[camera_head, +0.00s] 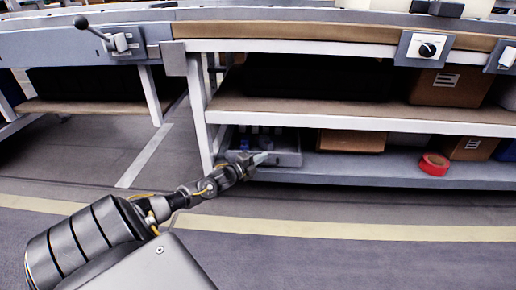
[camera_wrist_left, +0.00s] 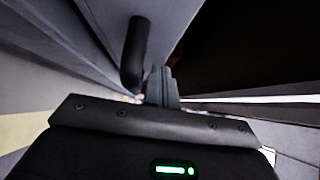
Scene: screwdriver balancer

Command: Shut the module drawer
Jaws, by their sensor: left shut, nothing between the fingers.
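The grey module drawer (camera_head: 289,159) sits at the left end of the lower shelf, beside the bench leg. Its top is uncovered, and small parts, some blue, show inside. My left gripper (camera_head: 262,158) is at the drawer's front, its arm coming in from the lower left. In the left wrist view the fingers (camera_wrist_left: 163,87) are shut and empty, close to a dark bar handle (camera_wrist_left: 135,50) on a grey panel. Whether the fingers touch the handle or panel I cannot tell. My right gripper is not in view.
The wooden middle shelf (camera_head: 350,113) lies above the drawer, and a white bench leg (camera_head: 199,110) stands at its left. Cardboard boxes (camera_head: 351,141) and a red tape roll (camera_head: 433,164) lie to the right on the lower shelf (camera_head: 400,172). The floor in front is clear.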

